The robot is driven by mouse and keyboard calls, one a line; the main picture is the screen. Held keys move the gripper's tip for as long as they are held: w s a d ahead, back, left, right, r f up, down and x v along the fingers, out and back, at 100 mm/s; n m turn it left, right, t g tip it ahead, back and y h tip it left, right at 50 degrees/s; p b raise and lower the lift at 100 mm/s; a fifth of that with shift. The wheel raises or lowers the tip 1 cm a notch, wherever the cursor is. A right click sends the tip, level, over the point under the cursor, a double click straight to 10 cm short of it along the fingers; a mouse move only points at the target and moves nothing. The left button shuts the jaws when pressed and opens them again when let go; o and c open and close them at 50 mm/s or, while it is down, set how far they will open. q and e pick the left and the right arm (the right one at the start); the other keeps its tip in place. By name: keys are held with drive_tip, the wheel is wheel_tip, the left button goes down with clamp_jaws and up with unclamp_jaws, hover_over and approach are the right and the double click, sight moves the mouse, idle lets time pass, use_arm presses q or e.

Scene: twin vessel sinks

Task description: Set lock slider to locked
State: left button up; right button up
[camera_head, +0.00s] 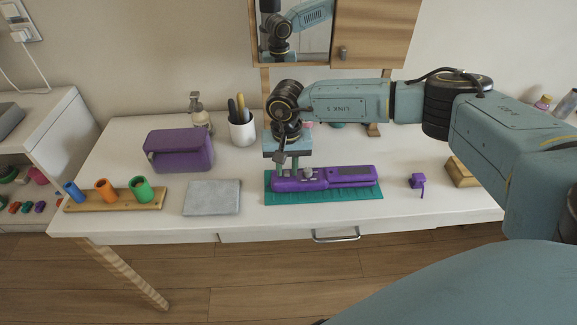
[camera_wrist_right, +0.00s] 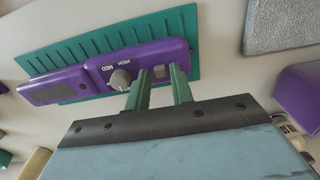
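A long purple device (camera_head: 325,179) lies on a green ribbed mat (camera_head: 320,197). In the right wrist view the device (camera_wrist_right: 105,65) shows a round grey knob (camera_wrist_right: 121,79) beside the words MED and HIGH. A small grey piece (camera_wrist_right: 159,72), possibly the lock slider, sits near the device's end; I cannot read its setting. My right gripper (camera_head: 288,166) points down over the device's left end. In the wrist view its two green fingers (camera_wrist_right: 161,72) stand apart on either side of the small grey piece; contact is unclear. My left gripper is out of view.
A grey slab (camera_head: 212,197), purple case (camera_head: 180,150) and wooden rack with coloured cups (camera_head: 115,196) are left of the mat. A pen cup (camera_head: 242,129) stands behind. A small purple item (camera_head: 417,181) and wooden block (camera_head: 461,172) are right. The table's front strip is clear.

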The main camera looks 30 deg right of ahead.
sight(287, 172)
drive_tip(key=shift+o, duration=1.1)
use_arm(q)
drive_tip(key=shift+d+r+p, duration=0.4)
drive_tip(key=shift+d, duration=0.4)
use_arm(e)
wheel_tip(287, 172, up, 13)
drive_tip(key=shift+r, duration=0.2)
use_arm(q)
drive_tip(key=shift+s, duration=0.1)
